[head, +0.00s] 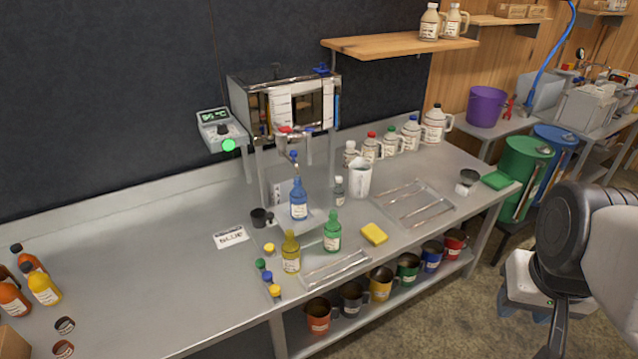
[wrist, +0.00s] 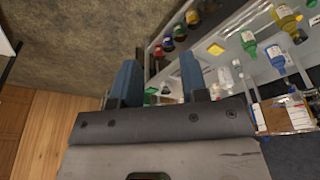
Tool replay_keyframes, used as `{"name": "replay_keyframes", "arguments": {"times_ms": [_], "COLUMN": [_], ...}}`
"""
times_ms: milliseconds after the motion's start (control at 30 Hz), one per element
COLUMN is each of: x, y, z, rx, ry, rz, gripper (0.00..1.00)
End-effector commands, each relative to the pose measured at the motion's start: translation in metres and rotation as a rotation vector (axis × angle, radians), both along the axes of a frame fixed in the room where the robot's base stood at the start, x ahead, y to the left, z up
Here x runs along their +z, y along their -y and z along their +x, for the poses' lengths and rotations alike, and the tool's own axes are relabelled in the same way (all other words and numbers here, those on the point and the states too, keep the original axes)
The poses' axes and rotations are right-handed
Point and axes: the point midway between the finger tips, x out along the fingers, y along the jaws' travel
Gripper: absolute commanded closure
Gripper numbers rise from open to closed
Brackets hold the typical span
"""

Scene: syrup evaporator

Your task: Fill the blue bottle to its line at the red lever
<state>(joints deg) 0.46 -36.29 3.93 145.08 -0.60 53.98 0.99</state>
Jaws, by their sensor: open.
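The blue bottle (head: 298,203) stands upright on the stand under the metal evaporator (head: 285,100), below its spout; its line and fill level are too small to make out. It also shows in the wrist view (wrist: 277,58). The red lever (head: 285,129) is on the evaporator's lower front, above the bottle. A small blue part (head: 294,155) shows between lever and bottle. My gripper (wrist: 159,78) is open and empty in the wrist view, over the floor in front of the bench, well away from the bottle. In the head view my arm is at the far right.
A yellow bottle (head: 290,253) and a green bottle (head: 332,231) stand in front, with a yellow sponge (head: 374,234) beside them. A white pitcher (head: 360,178) stands right of the stand. A "BLUE" card (head: 231,237) lies left. The left-middle bench is clear.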

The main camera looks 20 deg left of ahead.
Motion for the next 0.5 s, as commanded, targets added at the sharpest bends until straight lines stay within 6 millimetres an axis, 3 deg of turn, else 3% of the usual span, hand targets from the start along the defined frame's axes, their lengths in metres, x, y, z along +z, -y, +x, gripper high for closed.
{"name": "replay_keyframes", "arguments": {"times_ms": [300, 500], "x": [0.0, 0.002], "y": [0.0, -0.0008], "z": [0.0, 0.0028], "rx": [0.0, 0.009], "ry": [0.0, -0.001], "rz": [0.0, -0.001], "gripper": [0.61, 0.92]}}
